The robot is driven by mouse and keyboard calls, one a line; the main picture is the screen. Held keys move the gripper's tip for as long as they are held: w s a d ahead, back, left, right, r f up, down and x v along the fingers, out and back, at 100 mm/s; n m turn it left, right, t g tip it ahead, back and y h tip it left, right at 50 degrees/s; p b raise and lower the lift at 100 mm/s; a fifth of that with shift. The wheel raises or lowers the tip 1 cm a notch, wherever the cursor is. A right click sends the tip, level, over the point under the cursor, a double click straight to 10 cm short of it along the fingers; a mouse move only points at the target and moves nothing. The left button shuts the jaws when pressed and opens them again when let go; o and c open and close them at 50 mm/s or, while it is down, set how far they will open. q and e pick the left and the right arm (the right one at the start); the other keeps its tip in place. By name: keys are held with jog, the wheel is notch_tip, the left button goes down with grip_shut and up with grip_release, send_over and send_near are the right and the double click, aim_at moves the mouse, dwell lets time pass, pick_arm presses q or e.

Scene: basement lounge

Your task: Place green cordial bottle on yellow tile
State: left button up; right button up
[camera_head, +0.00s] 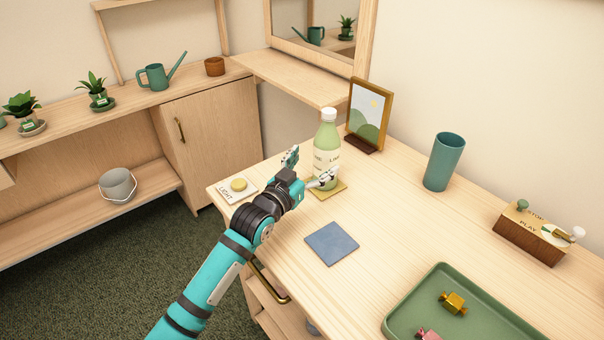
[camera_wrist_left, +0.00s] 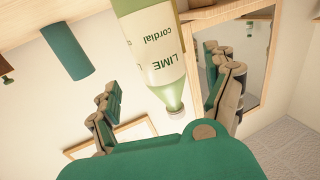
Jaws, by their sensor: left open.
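The green cordial bottle (camera_head: 327,143) has a white cap and a pale label, and stands upright at the back of the wooden table. The yellow tile (camera_head: 338,188) shows under its base, partly hidden by my gripper. My left gripper (camera_head: 308,169) is open beside the bottle, on its near left side. In the left wrist view the bottle (camera_wrist_left: 155,50) appears upside down, its label reading "LIME cordial", between the spread fingers of the left gripper (camera_wrist_left: 163,98). No finger clearly touches it. My right gripper is not in view.
A blue tile (camera_head: 331,244) lies in front, and a light switch box (camera_head: 239,188) to the left. A framed picture (camera_head: 367,116) stands behind the bottle. A teal cup (camera_head: 444,162), play/stop box (camera_head: 530,237) and green tray (camera_head: 400,311) are to the right.

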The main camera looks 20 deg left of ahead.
pick_arm(q)
jog(key=v, duration=0.5)
jog(key=shift+s, duration=0.1)
dwell(0.5)
